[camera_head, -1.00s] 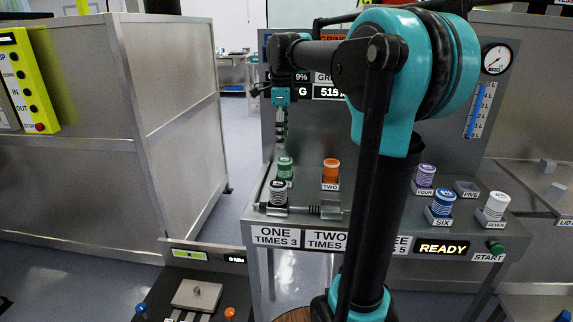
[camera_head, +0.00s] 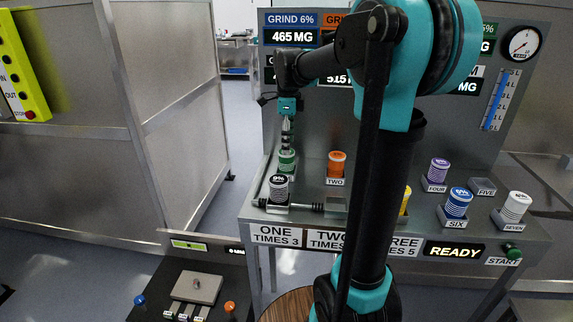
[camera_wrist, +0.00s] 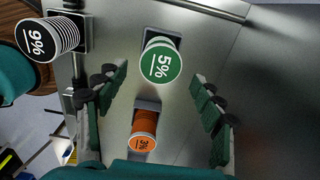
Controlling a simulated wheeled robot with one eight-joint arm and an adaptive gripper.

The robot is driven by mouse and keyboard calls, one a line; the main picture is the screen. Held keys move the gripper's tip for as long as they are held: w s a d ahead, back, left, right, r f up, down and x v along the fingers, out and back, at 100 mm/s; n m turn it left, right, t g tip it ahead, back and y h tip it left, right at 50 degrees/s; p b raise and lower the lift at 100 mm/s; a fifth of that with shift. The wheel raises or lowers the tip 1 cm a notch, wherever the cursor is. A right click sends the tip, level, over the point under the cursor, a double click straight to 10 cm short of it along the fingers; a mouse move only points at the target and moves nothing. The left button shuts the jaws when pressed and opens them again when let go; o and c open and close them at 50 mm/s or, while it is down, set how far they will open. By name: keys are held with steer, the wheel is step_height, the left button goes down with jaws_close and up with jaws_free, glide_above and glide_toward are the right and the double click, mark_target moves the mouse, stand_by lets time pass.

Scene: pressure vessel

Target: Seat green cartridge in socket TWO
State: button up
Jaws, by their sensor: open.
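The green cartridge (camera_head: 287,161) stands upright in its holder at the back left of the bench; its top reads 5% in the wrist view (camera_wrist: 161,62). My gripper (camera_head: 287,140) is directly above it, pointing down. In the wrist view its open fingers (camera_wrist: 163,95) are to either side of the green cartridge, apart from it. An orange cartridge (camera_head: 337,163) stands in the holder labelled TWO at the back; it also shows in the wrist view (camera_wrist: 143,137). A front label beginning TWO (camera_head: 327,239) is partly hidden by my arm.
A black-topped 9% cartridge (camera_head: 279,187) stands just in front of the green one. Purple (camera_head: 438,170), blue (camera_head: 458,203) and white (camera_head: 516,206) cartridges stand at right. A yellow one (camera_head: 405,200) is partly behind my arm. A back panel rises behind the bench.

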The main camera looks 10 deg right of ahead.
mark_target(287, 159)
steer(key=shift+a+f, duration=0.2)
steer(key=shift+f, duration=3.4)
steer(key=c, duration=1.5)
steer(key=shift+r, duration=0.15)
